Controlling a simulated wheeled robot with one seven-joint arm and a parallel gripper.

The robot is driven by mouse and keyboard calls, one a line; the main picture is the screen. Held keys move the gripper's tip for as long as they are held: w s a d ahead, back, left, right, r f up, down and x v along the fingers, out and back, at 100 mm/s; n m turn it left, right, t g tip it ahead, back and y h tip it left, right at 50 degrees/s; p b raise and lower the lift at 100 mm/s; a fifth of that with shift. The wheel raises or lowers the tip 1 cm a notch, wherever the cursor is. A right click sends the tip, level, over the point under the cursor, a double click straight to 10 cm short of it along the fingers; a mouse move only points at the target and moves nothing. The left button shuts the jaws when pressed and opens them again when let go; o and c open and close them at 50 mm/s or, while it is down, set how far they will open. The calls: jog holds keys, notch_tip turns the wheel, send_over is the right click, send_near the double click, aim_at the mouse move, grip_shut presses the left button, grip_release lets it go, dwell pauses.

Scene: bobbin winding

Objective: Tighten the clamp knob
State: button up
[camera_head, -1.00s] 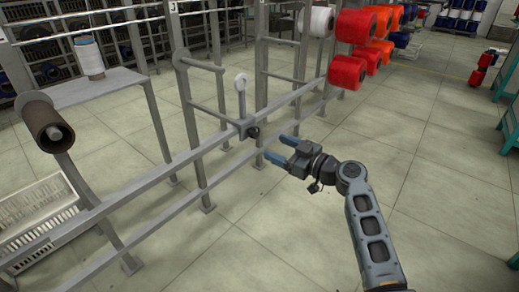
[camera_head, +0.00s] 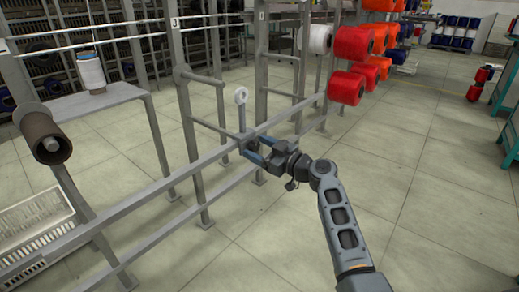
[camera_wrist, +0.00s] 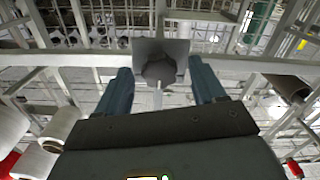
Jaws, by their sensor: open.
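The clamp sits on the upper grey rail, with a white ring-shaped guide (camera_head: 241,96) on a short post above it. In the wrist view the clamp shows as a grey block (camera_wrist: 160,47) with a dark round clamp knob (camera_wrist: 159,70) facing me. My gripper (camera_head: 253,151) is at the rail, with its blue fingers pointing at the clamp. In the wrist view my open gripper (camera_wrist: 158,88) has one finger on each side of the knob, with gaps between. In the head view the fingers mostly hide the knob. I cannot tell whether the fingertips reach past the knob.
The grey rail (camera_head: 150,193) runs across the frame beside my gripper. Red spools (camera_head: 346,88) and a white spool (camera_head: 318,40) hang behind it to the right. A brown spool (camera_head: 42,135), a small table (camera_head: 95,100) and a white crate (camera_head: 35,222) are at left.

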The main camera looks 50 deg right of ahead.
jog(key=c, duration=1.1)
jog(key=shift+o, duration=0.2)
